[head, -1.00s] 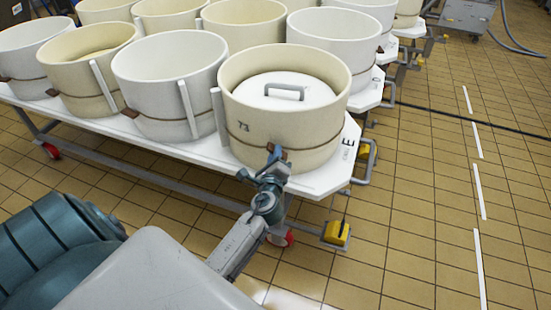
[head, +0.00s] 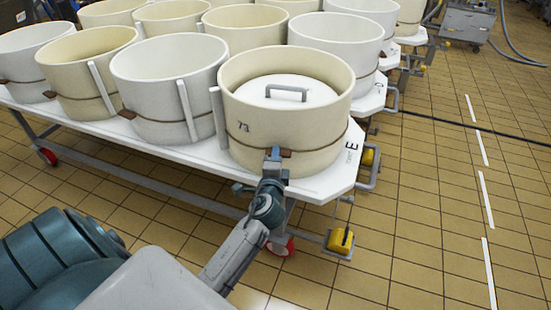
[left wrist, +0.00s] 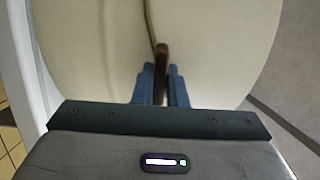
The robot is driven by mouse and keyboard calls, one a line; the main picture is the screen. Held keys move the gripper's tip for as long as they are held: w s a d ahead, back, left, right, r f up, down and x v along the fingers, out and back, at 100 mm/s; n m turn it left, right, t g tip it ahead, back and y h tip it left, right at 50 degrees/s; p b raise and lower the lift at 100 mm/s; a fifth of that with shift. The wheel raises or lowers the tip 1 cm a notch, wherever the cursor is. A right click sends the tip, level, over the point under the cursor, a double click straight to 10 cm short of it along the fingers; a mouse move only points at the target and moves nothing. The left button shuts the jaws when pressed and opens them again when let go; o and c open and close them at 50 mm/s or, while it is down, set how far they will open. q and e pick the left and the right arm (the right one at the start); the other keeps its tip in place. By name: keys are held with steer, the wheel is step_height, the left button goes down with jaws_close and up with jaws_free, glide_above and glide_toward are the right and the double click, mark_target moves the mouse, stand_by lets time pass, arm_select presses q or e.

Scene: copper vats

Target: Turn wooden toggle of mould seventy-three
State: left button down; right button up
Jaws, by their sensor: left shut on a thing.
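Mould seventy-three (head: 243,112) is a cream round tub with a white, handled lid (head: 290,92) inside it. It stands at the near right corner of the white table, and its number is blurred in the head view. Its brown wooden toggle (head: 286,153) sits low on the front wall, on the thin band. My left gripper (head: 274,154) is at that wall, shut on the toggle. In the left wrist view the toggle (left wrist: 161,58) stands upright between the blue fingers of my left gripper (left wrist: 161,84), against the cream wall. The fingers partly hide the toggle. My right gripper is not in view.
A white mould (head: 170,85) stands just left of mould seventy-three, with more moulds behind. The wheeled white table (head: 330,172) has a grey rail and a yellow pedal (head: 340,241) at its corner. Tiled floor at right is open, crossed by a dark cable.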

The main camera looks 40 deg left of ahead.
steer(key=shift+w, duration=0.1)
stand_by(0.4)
arm_select(q)
steer(key=c, duration=1.5)
jaws_free()
steer(key=shift+o, duration=0.2)
steer(key=v, duration=1)
steer(key=shift+s+d+b, duration=0.15)
steer(key=shift+s+b, duration=0.15)
steer(key=shift+s, duration=0.1)
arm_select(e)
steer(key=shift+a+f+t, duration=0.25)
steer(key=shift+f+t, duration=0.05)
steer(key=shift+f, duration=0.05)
